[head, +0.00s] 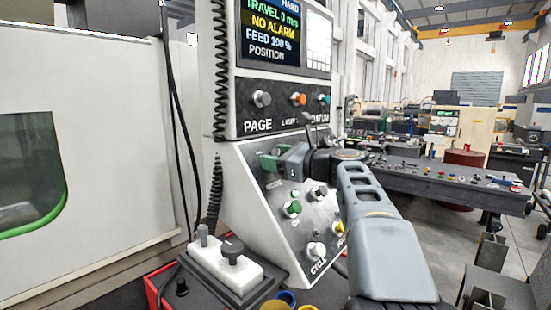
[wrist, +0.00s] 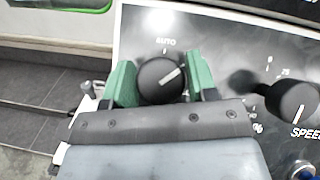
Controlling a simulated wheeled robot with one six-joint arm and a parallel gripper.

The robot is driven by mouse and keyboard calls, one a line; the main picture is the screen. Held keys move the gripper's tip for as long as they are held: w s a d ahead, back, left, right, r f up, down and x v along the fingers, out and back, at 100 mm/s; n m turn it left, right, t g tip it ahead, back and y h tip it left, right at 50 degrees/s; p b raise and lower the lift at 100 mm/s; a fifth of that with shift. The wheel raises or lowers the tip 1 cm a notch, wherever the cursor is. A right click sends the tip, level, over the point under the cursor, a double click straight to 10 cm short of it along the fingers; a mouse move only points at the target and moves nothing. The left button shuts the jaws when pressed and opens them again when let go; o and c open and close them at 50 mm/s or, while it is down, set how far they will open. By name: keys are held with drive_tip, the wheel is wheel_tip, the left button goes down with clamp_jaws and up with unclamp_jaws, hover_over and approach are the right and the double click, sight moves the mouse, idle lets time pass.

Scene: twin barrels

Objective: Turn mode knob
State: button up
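The mode knob (wrist: 160,80) is a round black knob with a white pointer mark, under the word AUTO on the machine's sloping panel. In the wrist view its mark points up and to the right, away from AUTO. My gripper (wrist: 162,82) has its two green fingers on either side of the knob, with little or no gap showing. I cannot tell whether they press on it. In the head view my gripper (head: 275,163) reaches the upper left of the sloping panel, and it hides the knob there.
The speed knob (wrist: 292,102) is right of my gripper. Lower on the panel (head: 265,222) are a green knob (head: 292,208) and a CYCLE knob (head: 316,249). A display (head: 285,35) stands above. A workbench (head: 440,185) is at right.

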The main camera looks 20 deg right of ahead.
drive_tip(key=c, duration=0.6)
drive_tip(key=shift+o, duration=0.2)
drive_tip(key=shift+n, duration=0.3)
drive_tip(key=n+g+y+p, duration=0.1)
drive_tip(key=n+g, duration=0.1)
drive_tip(key=n, duration=0.1)
drive_tip(key=n+g+y+p, duration=0.1)
drive_tip(key=n+y, duration=0.1)
drive_tip(key=n, duration=0.1)
drive_tip(key=shift+r+n+g+p, duration=0.2)
drive_tip(key=shift+n+g+p, duration=0.2)
drive_tip(key=shift+f+n+g+y+p, duration=0.1)
drive_tip(key=shift+n+g+y+p, duration=0.3)
drive_tip(key=shift+n+g+p, duration=1.4)
drive_tip(key=shift+n+b, duration=0.5)
drive_tip(key=shift+n, duration=0.1)
drive_tip(key=o, duration=0.9)
drive_tip(key=shift+f, duration=0.1)
